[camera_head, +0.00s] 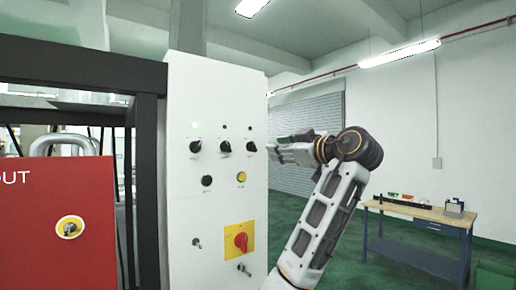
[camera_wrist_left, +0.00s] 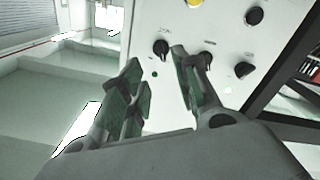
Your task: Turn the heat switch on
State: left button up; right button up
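A white control panel (camera_head: 217,110) carries a top row of three black knobs: left (camera_head: 195,146), middle (camera_head: 224,146) and right (camera_head: 251,146). Their labels are too small to read, so I cannot tell which is the heat switch. My left gripper (camera_head: 272,151) is at the panel's right edge, level with this row. In the left wrist view the panel appears upside down. There the open gripper (camera_wrist_left: 157,57) has its two fingers apart, with the right knob (camera_wrist_left: 161,48) showing between their tips. The middle knob (camera_wrist_left: 205,58) is beside one finger. Contact cannot be seen. My right gripper is out of view.
Lower on the panel are a black knob (camera_head: 207,180), a yellow button (camera_head: 241,177) and a red rotary switch (camera_head: 241,241) on a yellow plate. A green lamp (camera_head: 195,125) glows above the left knob. A red box (camera_head: 55,220) stands left; a workbench (camera_head: 415,213) stands right.

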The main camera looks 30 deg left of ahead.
aim_at(255, 149)
pick_arm(q)
jog(key=p+x, duration=0.3)
jog(key=x, duration=0.6)
jog(key=shift+w+a+r, duration=0.1)
jog(key=shift+w+a, duration=0.05)
jog(key=shift+a, duration=0.25)
jog(key=shift+w+a, duration=0.3)
jog(key=shift+a, duration=0.4)
grip_shut()
